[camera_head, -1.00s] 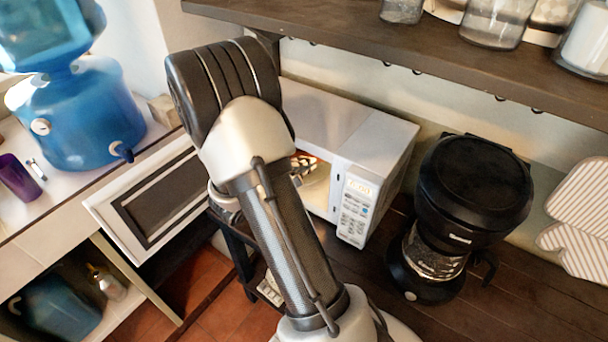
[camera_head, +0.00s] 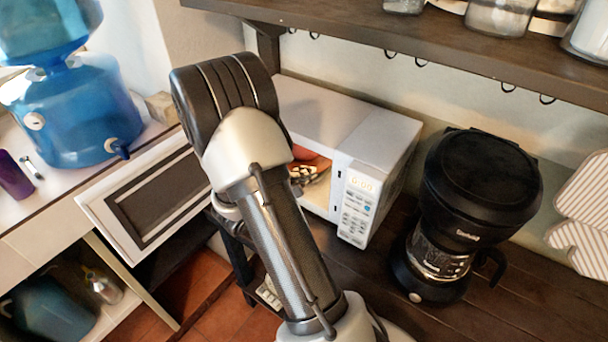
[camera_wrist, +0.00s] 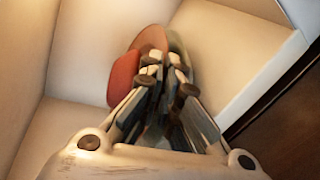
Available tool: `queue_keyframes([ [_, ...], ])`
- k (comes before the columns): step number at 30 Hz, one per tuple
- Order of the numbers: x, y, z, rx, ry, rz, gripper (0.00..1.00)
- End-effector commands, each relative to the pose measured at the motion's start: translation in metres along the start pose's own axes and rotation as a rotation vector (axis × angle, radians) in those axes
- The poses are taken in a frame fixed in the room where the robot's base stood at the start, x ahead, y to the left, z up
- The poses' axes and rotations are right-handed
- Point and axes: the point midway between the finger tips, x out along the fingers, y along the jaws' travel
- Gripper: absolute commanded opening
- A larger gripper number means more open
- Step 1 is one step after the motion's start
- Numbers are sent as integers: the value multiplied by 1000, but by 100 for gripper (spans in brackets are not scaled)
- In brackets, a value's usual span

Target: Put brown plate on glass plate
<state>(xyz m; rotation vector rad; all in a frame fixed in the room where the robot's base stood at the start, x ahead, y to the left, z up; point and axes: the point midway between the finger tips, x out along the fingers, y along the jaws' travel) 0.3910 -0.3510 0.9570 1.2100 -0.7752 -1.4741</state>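My gripper (camera_wrist: 166,75) reaches into the open white microwave (camera_head: 345,115). In the wrist view its fingers are close together on a reddish-brown round thing, apparently the brown plate (camera_wrist: 122,80), which sticks out past the fingertips. A tan part of the rim rises behind them. A greenish edge (camera_wrist: 178,48) shows just right of the rim; I cannot tell whether it is the glass plate. In the head view the plate is a small reddish patch (camera_head: 303,153) in the microwave opening, and my arm hides most of the inside.
The microwave door (camera_head: 150,200) stands open to the left. A black coffee maker (camera_head: 475,190) stands right of the microwave. A dark wall shelf (camera_head: 430,40) with glass jars hangs above. A blue water dispenser (camera_head: 75,115) stands on the left counter.

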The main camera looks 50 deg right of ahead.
Motion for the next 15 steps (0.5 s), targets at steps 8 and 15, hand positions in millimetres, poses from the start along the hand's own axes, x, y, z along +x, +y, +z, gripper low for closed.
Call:
queue_keyframes([
  [8, 1, -3, -1, -1, 1, -3, 7],
  [15, 1, -4, -1, -2, 1, -5, 23],
])
